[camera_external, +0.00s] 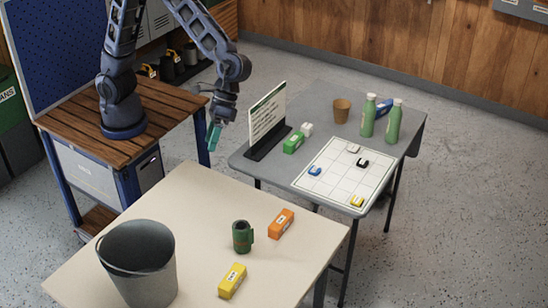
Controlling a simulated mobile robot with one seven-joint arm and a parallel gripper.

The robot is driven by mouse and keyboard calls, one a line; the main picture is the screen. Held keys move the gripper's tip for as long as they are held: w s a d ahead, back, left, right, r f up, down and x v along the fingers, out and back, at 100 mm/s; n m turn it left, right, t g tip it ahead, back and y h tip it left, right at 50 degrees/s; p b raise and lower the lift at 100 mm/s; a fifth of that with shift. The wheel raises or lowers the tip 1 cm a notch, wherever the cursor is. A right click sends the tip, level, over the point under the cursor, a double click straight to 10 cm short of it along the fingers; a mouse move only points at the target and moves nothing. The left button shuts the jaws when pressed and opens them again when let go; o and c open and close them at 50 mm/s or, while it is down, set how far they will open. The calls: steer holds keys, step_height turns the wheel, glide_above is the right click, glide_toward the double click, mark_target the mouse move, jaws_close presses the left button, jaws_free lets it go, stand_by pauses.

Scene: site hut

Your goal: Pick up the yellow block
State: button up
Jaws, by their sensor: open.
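The yellow block (232,281) lies on the cream table (190,198) near its front edge, with a white label on top. My gripper (213,137) is open and hangs in the gap between the wooden workbench and the grey table, above and behind the cream table. It is well apart from the yellow block. The teal fingers point down, and nothing shows between them.
On the cream table, a grey bucket (137,265) stands left of the block, a green mug (242,236) behind it and an orange block (281,223) behind right. The grey table (300,110) holds a sign (267,116), a green block (293,143), bottles (368,116) and a grid board (335,180).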

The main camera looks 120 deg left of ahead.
steer(key=w+d+f+n+g+h, duration=0.1)
steer(key=w+d+f+n+h, duration=0.25)
steer(key=w+f, duration=0.65)
steer(key=w+d+f+n+g+h, duration=0.1)
steer(key=w+d+f+n+h, duration=0.3)
steer(key=w+f, duration=0.6)
steer(key=y, duration=0.2)
glide_toward(233, 276)
steer(key=shift+s+d+f+h, duration=0.25)
steer(key=shift+d+f, duration=0.15)
steer(key=shift+f, duration=0.3)
steer(key=shift+s+d+f, duration=0.1)
steer(key=shift+d+f, duration=0.05)
steer(key=shift+d, duration=0.45)
steer(key=shift+x, duration=3.1)
steer(key=c, duration=1.3)
